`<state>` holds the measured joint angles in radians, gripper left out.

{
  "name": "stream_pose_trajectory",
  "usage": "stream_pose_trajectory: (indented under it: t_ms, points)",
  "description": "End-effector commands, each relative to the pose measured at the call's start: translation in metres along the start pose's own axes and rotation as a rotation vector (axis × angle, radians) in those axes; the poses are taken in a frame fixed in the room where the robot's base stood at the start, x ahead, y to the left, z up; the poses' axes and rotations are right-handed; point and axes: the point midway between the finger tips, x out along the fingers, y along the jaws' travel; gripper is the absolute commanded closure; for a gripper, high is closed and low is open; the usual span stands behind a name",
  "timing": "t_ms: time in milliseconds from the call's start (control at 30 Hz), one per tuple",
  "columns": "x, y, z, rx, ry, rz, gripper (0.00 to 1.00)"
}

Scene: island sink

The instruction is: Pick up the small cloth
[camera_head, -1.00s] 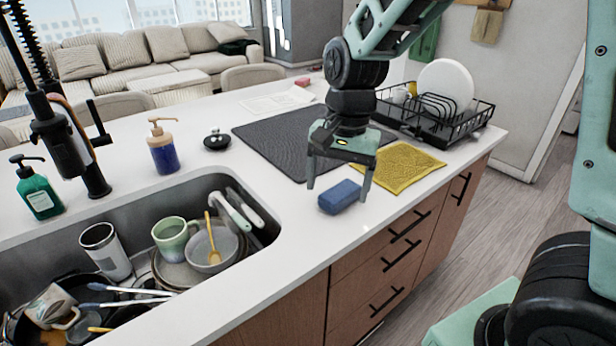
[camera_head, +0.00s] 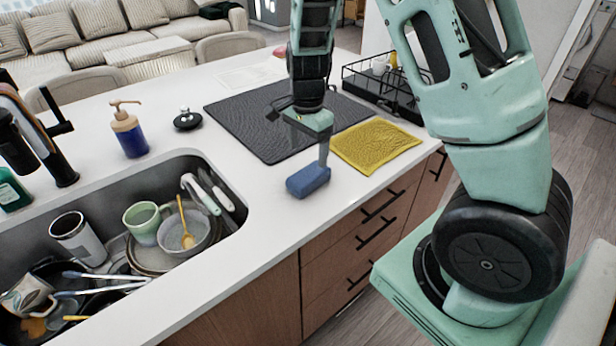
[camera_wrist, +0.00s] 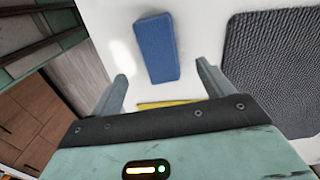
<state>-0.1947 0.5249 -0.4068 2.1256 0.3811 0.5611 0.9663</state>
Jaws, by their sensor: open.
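The small yellow cloth (camera_head: 376,146) lies flat on the white counter near its front edge, to the right of the blue sponge (camera_head: 308,180). In the wrist view only a thin strip of the cloth (camera_wrist: 172,103) shows, above the gripper's body; the rest is hidden. My gripper (camera_head: 323,160) is above the counter, pointing down, beside the cloth's left side and close to the sponge. In the wrist view its two fingers (camera_wrist: 162,75) are apart with nothing held, and the sponge (camera_wrist: 157,47) lies beyond the fingertips. I cannot tell whether a finger touches the sponge.
A dark drying mat (camera_head: 262,122) lies behind the cloth, and a black dish rack (camera_head: 372,84) stands behind that. The sink (camera_head: 235,200) with several dishes is at the left. A soap bottle (camera_head: 130,132) stands behind it. The counter between sink and sponge is clear.

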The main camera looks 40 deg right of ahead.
Motion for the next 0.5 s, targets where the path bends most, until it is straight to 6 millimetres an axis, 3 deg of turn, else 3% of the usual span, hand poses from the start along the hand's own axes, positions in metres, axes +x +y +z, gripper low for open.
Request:
stream_pose_trajectory:
  t_ms: [100, 367, 500]
  points:
    - [0.019, 0.001, 0.0, 0.001, 0.0, 0.003, 0.2]
    - [0.037, 0.001, -0.001, 0.001, 0.0, 0.001, 0.2]
    - [0.056, 0.002, -0.004, 0.002, -0.001, 0.005, 0.2]
